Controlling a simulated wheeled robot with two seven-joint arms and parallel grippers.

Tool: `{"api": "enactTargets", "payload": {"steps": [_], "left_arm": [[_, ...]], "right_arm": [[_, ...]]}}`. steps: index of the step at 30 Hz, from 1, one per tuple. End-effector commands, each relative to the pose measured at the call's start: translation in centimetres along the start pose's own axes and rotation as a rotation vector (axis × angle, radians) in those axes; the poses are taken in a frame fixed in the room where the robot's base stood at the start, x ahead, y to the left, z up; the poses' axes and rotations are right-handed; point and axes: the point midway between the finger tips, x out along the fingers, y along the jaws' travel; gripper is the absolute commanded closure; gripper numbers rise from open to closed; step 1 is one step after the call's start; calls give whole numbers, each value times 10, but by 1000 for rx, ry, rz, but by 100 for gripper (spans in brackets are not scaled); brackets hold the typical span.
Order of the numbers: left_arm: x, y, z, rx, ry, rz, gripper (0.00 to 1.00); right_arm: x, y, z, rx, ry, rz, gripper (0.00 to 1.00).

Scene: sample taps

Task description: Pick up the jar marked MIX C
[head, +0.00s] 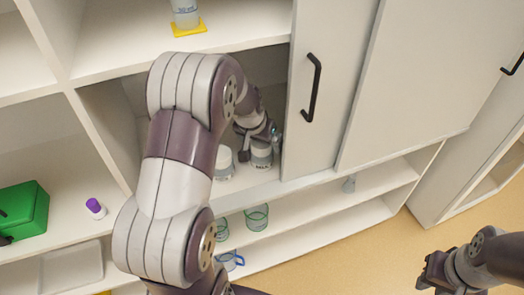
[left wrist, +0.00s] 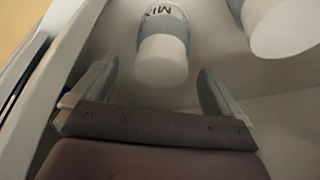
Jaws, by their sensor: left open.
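A jar marked with lettering that begins MIX (left wrist: 165,40) is in the left wrist view, with a white lid and a grey band; its last letter cannot be read. It stands ahead of my left gripper (left wrist: 155,90), roughly between the lines of the two fingers. The fingers are open and empty, and do not touch it. In the head view my left gripper (head: 258,136) is inside the cabinet bay, just above a labelled jar (head: 261,157). A second white jar (head: 223,163) stands left of it. It may be the white jar at the upper right (left wrist: 285,25). My right gripper (head: 437,272) is at the lower right, away from the shelves.
A sliding door (head: 325,90) with a black handle (head: 312,88) borders the bay on the right. Glass beakers (head: 257,217) stand on the shelf below. A green box (head: 22,208) and a purple-capped bottle (head: 95,208) are at left. A bottle (head: 185,14) stands on the upper shelf.

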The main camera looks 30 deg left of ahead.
Motion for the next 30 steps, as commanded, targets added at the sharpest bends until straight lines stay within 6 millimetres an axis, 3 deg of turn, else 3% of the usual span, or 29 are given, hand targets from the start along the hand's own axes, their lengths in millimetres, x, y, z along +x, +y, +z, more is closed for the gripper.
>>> {"api": "enactTargets", "payload": {"steps": [7, 15, 16, 21, 30], "left_arm": [[43, -2, 1, -1, -2, 1, 0], [51, -2, 1, 0, -1, 0, 0], [51, -2, 1, 0, -1, 0, 3], [50, -2, 1, 0, -1, 0, 57], [49, -2, 0, 0, 0, 0, 57]], "right_arm": [[-6, 0, -1, 0, 1, 0, 70], [-5, 0, -1, 0, 0, 0, 70], [-5, 0, -1, 0, 0, 0, 70], [-5, 0, -1, 0, 0, 0, 70], [-5, 0, -1, 0, 0, 0, 70]]}}
